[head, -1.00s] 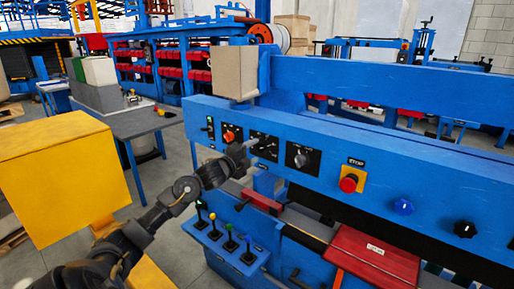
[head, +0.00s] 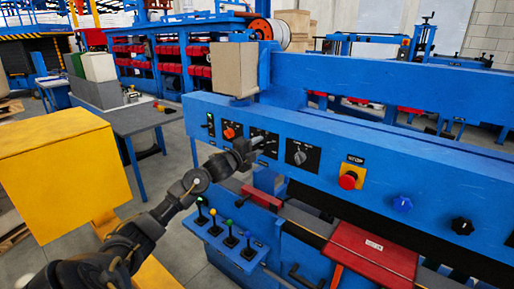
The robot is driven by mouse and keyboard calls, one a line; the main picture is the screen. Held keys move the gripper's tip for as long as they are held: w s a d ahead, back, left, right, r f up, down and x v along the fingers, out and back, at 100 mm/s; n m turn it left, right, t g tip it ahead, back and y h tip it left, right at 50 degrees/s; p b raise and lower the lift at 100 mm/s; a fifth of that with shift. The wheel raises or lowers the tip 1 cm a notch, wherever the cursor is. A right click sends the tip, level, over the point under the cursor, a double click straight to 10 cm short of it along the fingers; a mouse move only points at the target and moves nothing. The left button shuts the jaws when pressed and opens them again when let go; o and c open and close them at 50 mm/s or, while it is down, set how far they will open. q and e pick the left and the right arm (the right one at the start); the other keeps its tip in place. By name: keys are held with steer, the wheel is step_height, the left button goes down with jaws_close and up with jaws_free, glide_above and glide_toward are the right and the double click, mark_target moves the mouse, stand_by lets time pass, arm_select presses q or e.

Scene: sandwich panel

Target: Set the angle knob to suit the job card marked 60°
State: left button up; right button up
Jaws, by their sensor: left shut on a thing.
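My left gripper (head: 252,147) is at the blue machine's front panel. It is shut on the knob of the second black dial plate (head: 269,138) from the left, and its fingers hide most of that knob. To the right, another black plate carries a grey knob (head: 299,157), clear of the gripper. I cannot read the scale marks on either plate, so which one is the angle dial is not clear. A red board (head: 372,262) low on the machine has a small white label (head: 374,245), too small to read. My right gripper is not in view.
An orange knob (head: 229,133) sits left of the gripper. A yellow box (head: 65,175) is at left.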

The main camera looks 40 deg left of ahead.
arm_select(q)
steer(key=n+p, duration=0.2)
steer(key=n, duration=0.1)
steer(key=shift+r+n+p, duration=0.15)
steer(key=shift+n+p, duration=0.15)
steer(key=n+p, duration=0.4)
steer(key=n, duration=0.1)
steer(key=shift+n, duration=0.3)
steer(key=n+p, duration=0.3)
steer(key=n, duration=0.2)
steer(key=shift+p, duration=0.4)
steer(key=shift+n+p, duration=1.05)
steer(key=shift+n, duration=0.75)
steer(key=o, duration=1)
